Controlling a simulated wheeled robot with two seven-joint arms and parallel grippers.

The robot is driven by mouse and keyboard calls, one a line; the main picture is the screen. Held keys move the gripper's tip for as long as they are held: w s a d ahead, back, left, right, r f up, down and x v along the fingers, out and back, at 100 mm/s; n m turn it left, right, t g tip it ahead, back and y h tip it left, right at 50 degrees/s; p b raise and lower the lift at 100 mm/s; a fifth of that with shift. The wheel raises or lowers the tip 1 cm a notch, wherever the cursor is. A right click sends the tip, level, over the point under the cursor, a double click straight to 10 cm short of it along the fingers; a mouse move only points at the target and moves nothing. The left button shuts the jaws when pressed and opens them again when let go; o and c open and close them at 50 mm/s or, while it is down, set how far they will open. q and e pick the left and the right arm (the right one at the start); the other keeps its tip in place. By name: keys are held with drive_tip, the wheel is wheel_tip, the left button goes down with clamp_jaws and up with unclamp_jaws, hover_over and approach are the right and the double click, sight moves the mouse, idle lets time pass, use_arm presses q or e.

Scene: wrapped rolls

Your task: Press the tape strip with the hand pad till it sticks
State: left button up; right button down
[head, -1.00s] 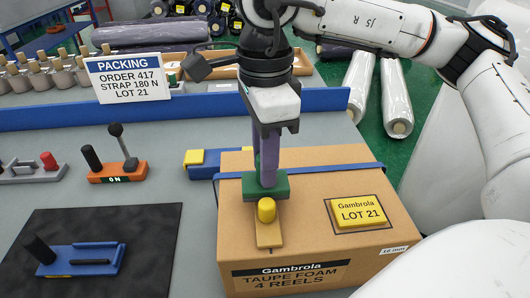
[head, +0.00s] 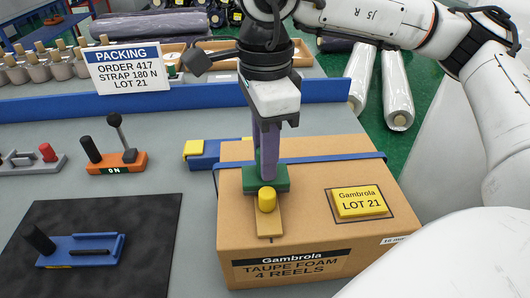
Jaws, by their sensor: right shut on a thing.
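The brown carton (head: 320,260) stands on the grey table with a blue strap (head: 325,157) across its top. A tan tape strip (head: 269,225) lies on the carton's top near the front edge. A green hand pad (head: 252,179) sits at the strip's rear end, appearing to touch it. A yellow knob (head: 267,199) stands just in front of the green block; I cannot tell whether it belongs to the pad. My right gripper (head: 267,176) points down with purple fingers shut on the green pad. The underside of the pad is hidden. My left gripper is out of view.
A yellow label plate (head: 359,202) lies on the carton to the right. A blue and yellow tool (head: 204,153) is behind it. A black mat (head: 130,217) with a blue device (head: 80,250) and an orange lever base (head: 117,163) are to the left.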

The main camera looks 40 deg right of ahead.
drive_tip(key=shift+f+b, duration=0.4)
drive_tip(key=shift+f, duration=0.05)
idle(0.8)
drive_tip(key=shift+r+p, duration=1.55)
drive_tip(key=shift+r, duration=2)
